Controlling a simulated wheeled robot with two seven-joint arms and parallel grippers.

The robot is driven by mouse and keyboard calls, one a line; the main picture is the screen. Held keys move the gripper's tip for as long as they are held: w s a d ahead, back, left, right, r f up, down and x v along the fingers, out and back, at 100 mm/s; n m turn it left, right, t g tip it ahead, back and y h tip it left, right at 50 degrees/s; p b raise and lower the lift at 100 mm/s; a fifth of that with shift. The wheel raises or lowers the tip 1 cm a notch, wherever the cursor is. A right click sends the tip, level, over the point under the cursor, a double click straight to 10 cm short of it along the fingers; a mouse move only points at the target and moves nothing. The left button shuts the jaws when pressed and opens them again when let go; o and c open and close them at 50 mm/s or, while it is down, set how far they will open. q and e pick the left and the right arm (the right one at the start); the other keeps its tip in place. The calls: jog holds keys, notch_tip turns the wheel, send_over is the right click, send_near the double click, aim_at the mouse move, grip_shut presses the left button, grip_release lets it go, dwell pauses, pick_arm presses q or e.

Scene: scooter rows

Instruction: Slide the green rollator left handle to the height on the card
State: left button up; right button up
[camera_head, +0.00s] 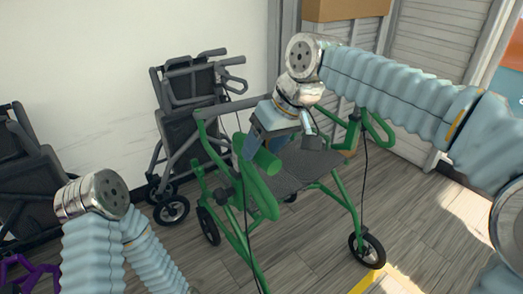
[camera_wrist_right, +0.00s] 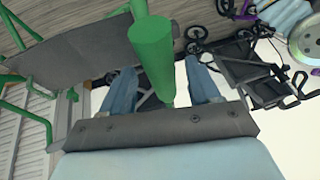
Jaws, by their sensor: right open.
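The green rollator (camera_head: 240,235) stands on the floor in the middle of the head view, with a dark grey seat. One green handle (camera_head: 262,160) is close to me, under my right gripper (camera_head: 276,146); the other handle (camera_head: 378,128) is farther right. In the right wrist view the near handle (camera_wrist_right: 152,62) is a thick green cylinder between the two blue fingers of my right gripper (camera_wrist_right: 160,78). The fingers are apart, with a gap on both sides of the handle. My left arm shows at lower left, but its gripper is out of view. I see no height card.
A folded grey rollator (camera_head: 185,130) stands against the white wall behind. Another dark one (camera_head: 25,180) is at the left edge, with a purple frame (camera_head: 30,270) below it. A cardboard box (camera_head: 345,10) is at the top.

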jog(key=shift+w+a+f, duration=0.15)
jog(key=shift+a+f, duration=0.05)
jog(key=shift+f, duration=0.4)
grip_shut()
